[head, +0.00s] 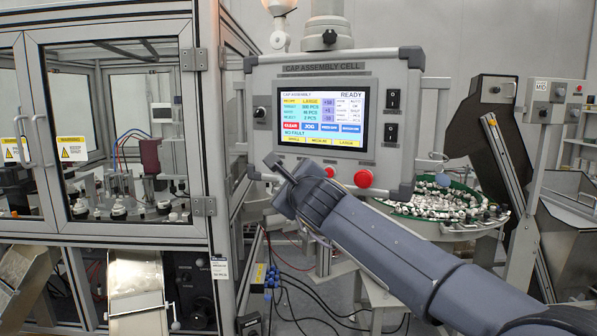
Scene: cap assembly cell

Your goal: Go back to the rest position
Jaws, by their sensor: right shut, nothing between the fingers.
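My right gripper (273,161) is shut and empty. It is in front of the lower left part of the control panel (257,172), just below the screen (320,118). I cannot tell from this one view whether its tip touches the panel. My right arm reaches in from the lower right. The screen is lit, with "CAP ASSEMBLY" and "READY" at the top and coloured buttons below. A red button (364,178) shows right of the gripper, and another (329,171) is close beside it. My left gripper is not in view.
A glazed machine enclosure (120,238) stands at the left, with caps inside. A round green-rimmed bowl (480,190) of small parts is behind my arm. A post with a "MID" box (555,101) stands at the right. Cables (290,300) lie on the floor below.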

